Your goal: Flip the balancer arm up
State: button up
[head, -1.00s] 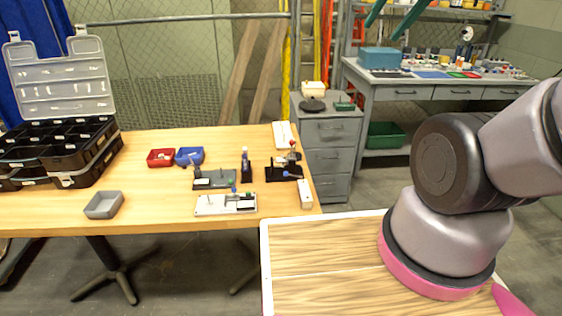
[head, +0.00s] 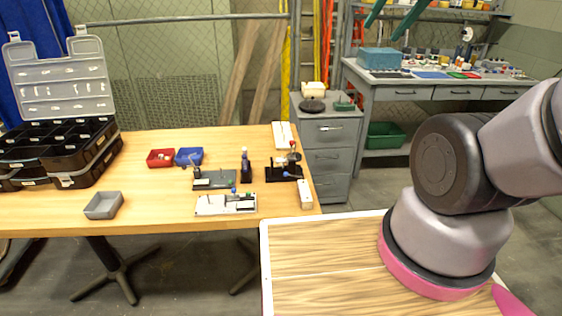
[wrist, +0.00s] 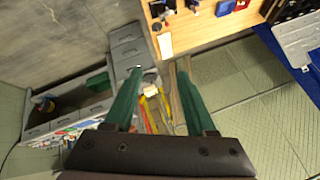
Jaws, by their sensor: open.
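My gripper (wrist: 158,68) shows in the wrist view as two green fingers, apart with nothing between them. Its fingers also hang into the top of the head view (head: 390,16), well away from the table devices. Small devices stand on the wooden table in the head view: a black-based one with a red knob (head: 284,172), a dark upright stand (head: 246,170), a grey-green plate with fittings (head: 214,181) and a white plate with fittings (head: 226,205). I cannot tell which carries the balancer arm or how that arm lies; the parts are too small.
The wooden table (head: 150,215) also holds a red bin (head: 160,158), a blue bin (head: 189,156), a grey tray (head: 103,205) and a black organizer case (head: 85,165). A grey drawer cabinet (head: 328,160) stands behind its right end.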

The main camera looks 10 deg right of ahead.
aim_at(290, 157)
jog(key=i+j, duration=0.15)
jog(key=j, duration=0.25)
jog(key=i+j, duration=0.15)
jog(key=j, duration=0.2)
jog(key=i+j, duration=0.15)
jog(key=j, duration=0.25)
